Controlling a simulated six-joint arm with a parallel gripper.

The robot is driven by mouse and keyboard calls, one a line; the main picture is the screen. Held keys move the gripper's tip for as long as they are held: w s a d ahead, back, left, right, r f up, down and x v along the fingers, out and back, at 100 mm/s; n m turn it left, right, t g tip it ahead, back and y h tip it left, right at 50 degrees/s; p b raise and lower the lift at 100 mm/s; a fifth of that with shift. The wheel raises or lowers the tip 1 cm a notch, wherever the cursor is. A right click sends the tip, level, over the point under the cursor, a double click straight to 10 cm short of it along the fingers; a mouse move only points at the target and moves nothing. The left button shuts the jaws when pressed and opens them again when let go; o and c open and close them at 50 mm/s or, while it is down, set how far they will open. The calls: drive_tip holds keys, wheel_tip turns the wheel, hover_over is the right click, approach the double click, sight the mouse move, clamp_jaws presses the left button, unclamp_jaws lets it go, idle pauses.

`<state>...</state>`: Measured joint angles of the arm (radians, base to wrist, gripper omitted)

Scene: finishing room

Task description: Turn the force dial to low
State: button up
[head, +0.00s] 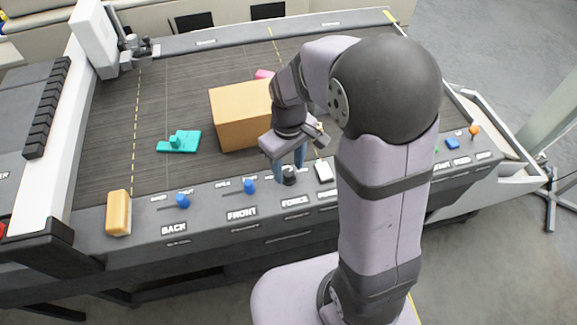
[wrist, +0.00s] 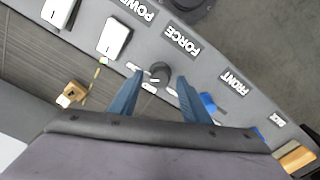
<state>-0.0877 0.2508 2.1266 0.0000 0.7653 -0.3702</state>
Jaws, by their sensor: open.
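The force dial (head: 289,176) is a small dark round knob on the front panel, above the FORCE label (head: 295,201). In the wrist view the dial (wrist: 160,71) sits between and just beyond the two blue fingertips, with small white labels around it. My gripper (head: 288,172) is open over the panel, its blue fingers apart on either side of the dial. The wrist view shows the gripper (wrist: 158,82) with a gap at each side of the dial. The small labels are too small to read, so I cannot tell the dial's setting.
White rocker switch (head: 324,171) stands right of the dial. Blue FRONT (head: 249,186) and BACK (head: 182,201) levers are left. A yellow block (head: 118,212) is at the panel's left. A cardboard box (head: 238,115) and teal part (head: 179,142) lie on the dark bed.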

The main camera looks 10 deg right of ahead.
sight(288, 170)
drive_tip(key=shift+r+b, duration=0.6)
drive_tip(key=shift+r, duration=2.85)
drive_tip(key=shift+w+m, duration=0.3)
drive_tip(key=shift+m, duration=0.1)
drive_tip(key=shift+w+f+m+t, duration=0.15)
drive_tip(key=shift+w+m+t, duration=0.25)
drive_tip(key=shift+w+m, duration=0.1)
drive_tip(key=shift+m, duration=0.9)
drive_tip(key=s+f, duration=0.3)
drive_tip(key=f, duration=0.1)
drive_tip(key=shift+s+d+f, duration=0.1)
drive_tip(key=shift+s+f, duration=0.05)
drive_tip(key=shift+s, duration=0.2)
drive_tip(key=shift+m+g, duration=0.4)
drive_tip(key=shift+m, duration=0.4)
drive_tip(key=shift+s+d+f, duration=0.45)
drive_tip(key=shift+s+d, duration=0.05)
drive_tip(key=shift+s, duration=1.15)
drive_tip(key=shift+s+d+f, duration=0.4)
drive_tip(key=shift+s+d, duration=0.05)
drive_tip(key=shift+s, duration=1.25)
drive_tip(key=shift+s+d+f, duration=0.45)
drive_tip(key=shift+s+d, duration=0.05)
drive_tip(key=shift+s, duration=1.15)
